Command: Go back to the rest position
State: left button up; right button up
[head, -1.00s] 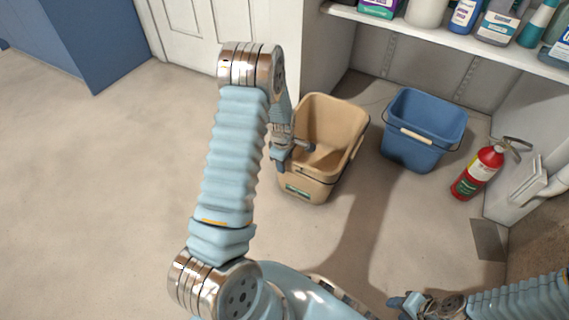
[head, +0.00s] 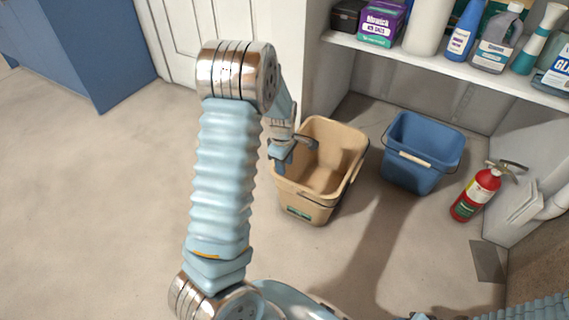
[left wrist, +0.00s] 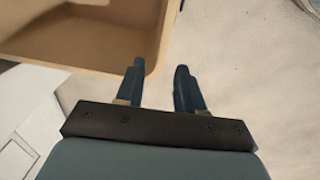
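My left gripper (head: 293,153) is at the left side of the tan bucket (head: 310,213), near its upper left rim. The bucket's rim (left wrist: 95,65) shows there on the upper left, beside one finger. My left arm reaches up and bends over at a silver joint. My right gripper (head: 420,316) only just shows at the bottom edge; its fingers are cut off.
A blue bucket (head: 422,165) stands right of the tan one, with a red fire extinguisher (head: 476,193) beside it near the wall. Above is a white shelf (head: 450,65) of bottles and boxes. A blue cabinet (head: 85,45) is far left. The left floor is clear.

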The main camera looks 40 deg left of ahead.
pick_arm(q)
jog(key=s+d+f+m+h+p, duration=0.1)
jog(key=s+d+f+m+p, duration=0.1)
jog(key=s+d+m, duration=0.4)
jog(key=s+d+f+m+h+p, duration=0.1)
jog(key=s+d+m+p, duration=0.3)
jog(key=d, duration=0.8)
jog(key=s+d+f+m+h+p, duration=0.2)
jog(key=s+d+m+p, duration=0.1)
jog(key=s+d+m, duration=0.4)
jog(key=d, duration=0.2)
jog(key=shift+s+d+f+m, duration=0.3)
jog(key=shift+d, duration=0.1)
